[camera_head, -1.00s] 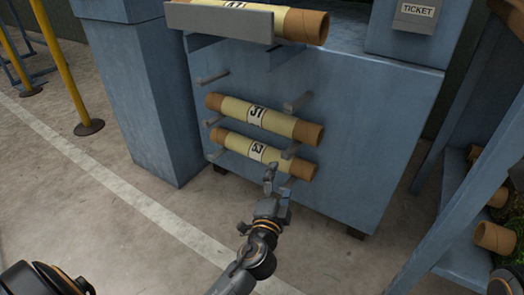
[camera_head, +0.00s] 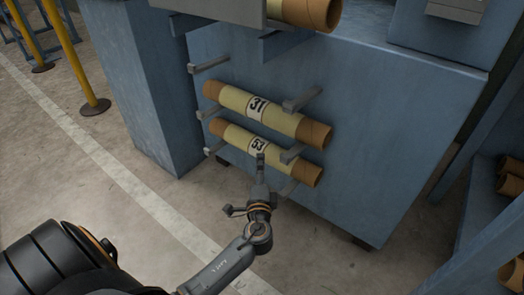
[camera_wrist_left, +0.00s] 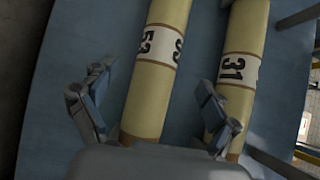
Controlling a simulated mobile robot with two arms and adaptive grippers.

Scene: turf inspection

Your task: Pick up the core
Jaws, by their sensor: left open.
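Two long cores with brown ends and pale yellow sleeves lie one above the other on grey pegs on a blue cabinet front. The upper core is labelled 31 (camera_head: 283,113); the lower core is labelled 53 (camera_head: 283,162). My left gripper (camera_head: 258,182) is open and empty, in front of the lower core; one finger overlaps its label in the head view. In the left wrist view, the core labelled 53 (camera_wrist_left: 150,85) runs between the spread fingers, and the core labelled 31 (camera_wrist_left: 238,50) passes behind the right finger. Contact cannot be told. My right gripper is out of view.
Another core (camera_head: 308,12) lies in a grey holder above. Grey pegs (camera_head: 302,100) stick out around the cores. A blue shelf (camera_head: 475,215) with brown tubes stands at the right. Yellow posts (camera_head: 75,60) stand at the left. The floor in front is open.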

